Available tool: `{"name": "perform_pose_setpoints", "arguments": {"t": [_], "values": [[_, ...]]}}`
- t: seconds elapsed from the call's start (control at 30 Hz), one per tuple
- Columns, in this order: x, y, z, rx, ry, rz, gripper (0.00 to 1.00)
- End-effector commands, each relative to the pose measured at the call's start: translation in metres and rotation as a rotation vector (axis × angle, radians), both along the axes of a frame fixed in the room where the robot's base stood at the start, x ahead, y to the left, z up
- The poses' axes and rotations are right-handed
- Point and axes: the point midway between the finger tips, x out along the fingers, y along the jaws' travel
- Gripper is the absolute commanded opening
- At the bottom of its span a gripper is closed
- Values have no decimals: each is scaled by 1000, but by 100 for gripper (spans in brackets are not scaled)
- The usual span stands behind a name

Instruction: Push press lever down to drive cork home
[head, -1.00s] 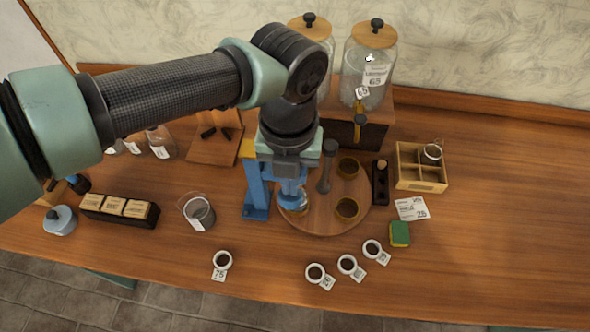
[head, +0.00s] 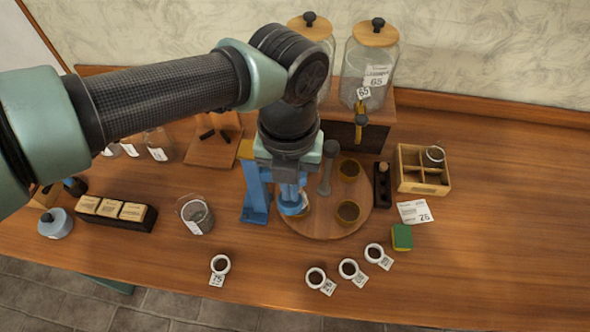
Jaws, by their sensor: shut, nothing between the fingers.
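The blue press (head: 256,192) stands upright at the left edge of the round wooden board. My gripper (head: 289,182) is shut and points down just right of the press's post. A blue part of the press (head: 293,207) with a rounded lower end shows directly below my gripper. My fingertips are hard to separate from this part, so I cannot tell whether they touch it. My arm hides most of the lever. The cork and the vessel under the press are hidden; only a sliver of something amber shows there.
A black rack (head: 382,186) and a divided wooden box (head: 424,188) are to the right. A glass beaker (head: 196,216) stands left. Several small white cups line the front.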

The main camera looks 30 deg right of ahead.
Motion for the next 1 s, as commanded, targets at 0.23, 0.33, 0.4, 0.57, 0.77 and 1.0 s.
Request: {"name": "perform_pose_setpoints", "arguments": {"t": [0.23, 0.33, 0.4, 0.57, 0.77, 1.0], "values": [[0, 0, -10, 1, -1, 1, 0], [0, 0, -12, 1, -1, 1, 0], [0, 0, -12, 1, -1, 1, 0], [0, 0, -11, 1, -1, 1, 0], [0, 1, -12, 1, -1, 1, 0], [-2, 2, -12, 1, -1, 1, 0]]}}
